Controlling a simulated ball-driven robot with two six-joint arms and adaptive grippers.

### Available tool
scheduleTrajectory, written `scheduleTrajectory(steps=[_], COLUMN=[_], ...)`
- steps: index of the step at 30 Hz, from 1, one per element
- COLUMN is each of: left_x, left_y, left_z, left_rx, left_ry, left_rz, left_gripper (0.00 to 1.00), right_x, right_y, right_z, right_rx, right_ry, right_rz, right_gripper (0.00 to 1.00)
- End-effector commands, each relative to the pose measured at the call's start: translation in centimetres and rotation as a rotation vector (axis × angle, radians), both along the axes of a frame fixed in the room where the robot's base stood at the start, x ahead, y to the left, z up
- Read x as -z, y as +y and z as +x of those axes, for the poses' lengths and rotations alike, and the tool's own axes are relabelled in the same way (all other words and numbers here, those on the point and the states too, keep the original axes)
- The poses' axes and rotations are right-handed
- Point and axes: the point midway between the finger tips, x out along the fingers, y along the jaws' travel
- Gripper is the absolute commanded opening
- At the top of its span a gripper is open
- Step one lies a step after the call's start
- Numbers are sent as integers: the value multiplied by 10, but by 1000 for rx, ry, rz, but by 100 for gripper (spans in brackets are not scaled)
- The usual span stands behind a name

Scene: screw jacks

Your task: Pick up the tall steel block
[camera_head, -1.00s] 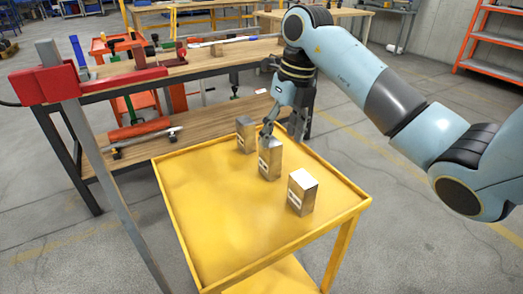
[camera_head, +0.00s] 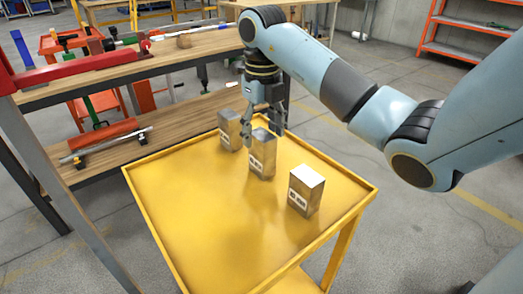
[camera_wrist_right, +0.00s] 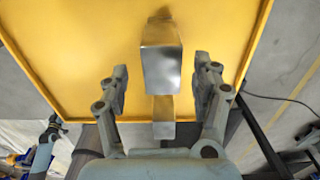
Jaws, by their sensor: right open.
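Three upright steel blocks with pale labels stand in a slanting row on a yellow cart (camera_head: 190,215). The middle block (camera_head: 262,160) looks the tallest. The rear block (camera_head: 229,132) and the front block (camera_head: 305,195) stand apart from it. My right gripper (camera_head: 262,124) is open at the top of the middle block and points down. In the right wrist view its fingers (camera_wrist_right: 161,82) are spread with a gap on each side of a steel block (camera_wrist_right: 161,65). Another block (camera_wrist_right: 163,130) shows lower, between the finger bases. My left gripper is out of view.
The cart has a raised yellow rim (camera_head: 165,255), and its left and front surface is clear. A wooden workbench (camera_head: 170,60) with a lower shelf stands behind it. A red clamp-like part (camera_head: 75,70) and a grey post are at the left. Orange shelving (camera_head: 470,35) is far right.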

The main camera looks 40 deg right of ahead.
Motion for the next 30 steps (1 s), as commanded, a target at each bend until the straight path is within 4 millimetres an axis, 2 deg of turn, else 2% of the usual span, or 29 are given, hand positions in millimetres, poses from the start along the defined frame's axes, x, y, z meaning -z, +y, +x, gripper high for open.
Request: scheduleTrajectory(steps=[3, 7, 16, 30], left_x=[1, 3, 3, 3], left_y=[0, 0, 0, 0], left_z=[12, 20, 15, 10], left_rx=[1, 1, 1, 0], left_ry=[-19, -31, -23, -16], left_rz=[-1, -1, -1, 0], left_gripper=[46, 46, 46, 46], right_x=[20, 37, 42, 42], right_y=[-2, -2, -2, -2], right_z=[2, 2, 2, 2], right_rx=[2, 0, -1, 0], right_ry=[3, 2, -1, 0], right_rz=[1, 1, 0, 0], right_gripper=[65, 65, 65, 4])
